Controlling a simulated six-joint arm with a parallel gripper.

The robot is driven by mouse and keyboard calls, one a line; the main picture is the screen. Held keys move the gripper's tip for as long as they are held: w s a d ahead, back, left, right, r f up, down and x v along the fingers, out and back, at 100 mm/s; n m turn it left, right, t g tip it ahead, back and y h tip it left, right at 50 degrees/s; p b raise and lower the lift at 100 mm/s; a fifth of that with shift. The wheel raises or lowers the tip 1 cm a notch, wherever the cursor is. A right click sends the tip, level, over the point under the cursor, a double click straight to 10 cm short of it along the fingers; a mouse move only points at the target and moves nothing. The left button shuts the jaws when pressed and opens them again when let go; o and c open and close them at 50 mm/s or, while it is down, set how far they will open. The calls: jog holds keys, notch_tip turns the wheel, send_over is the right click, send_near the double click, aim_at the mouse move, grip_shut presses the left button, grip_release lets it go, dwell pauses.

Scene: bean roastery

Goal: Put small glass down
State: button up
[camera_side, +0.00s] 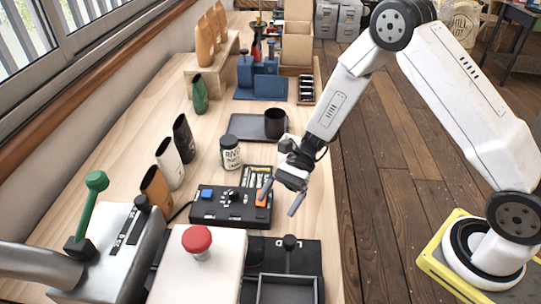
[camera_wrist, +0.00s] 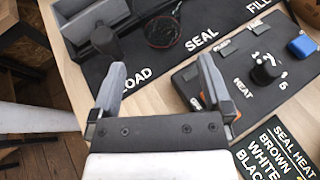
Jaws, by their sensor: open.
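My gripper (camera_side: 281,197) is open above the bench, beside the black heat control box (camera_side: 228,205). I cannot make out a small glass in the side view.
A black knob (camera_side: 290,242) and a grey tray (camera_side: 287,289) are near the mat. A red button (camera_side: 197,239) tops a white box. A labelled jar (camera_side: 230,152) and a dark cup (camera_side: 275,123) stand farther back. The bench edge is close to my gripper.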

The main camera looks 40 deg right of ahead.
jog(key=shift+d, duration=0.15)
dwell(0.5)
jog(key=shift+s+d+r+n+h, duration=0.2)
jog(key=shift+s+n+h, duration=0.1)
jog(key=shift+s, duration=0.05)
jog(key=s+d+r+n+t+h, duration=0.3)
jog(key=s+d+n+h, duration=0.1)
jog(key=d+n+h, duration=0.2)
jog(key=s+d+r+n+t+h, duration=0.3)
jog(key=d+r+n+h, duration=0.1)
jog(key=d+n+h, duration=0.2)
jog(key=shift+s+d+r+n, duration=0.25)
jog(key=shift+s+d+n, duration=0.15)
jog(key=shift+d+n, duration=0.55)
jog(key=shift+a, duration=0.2)
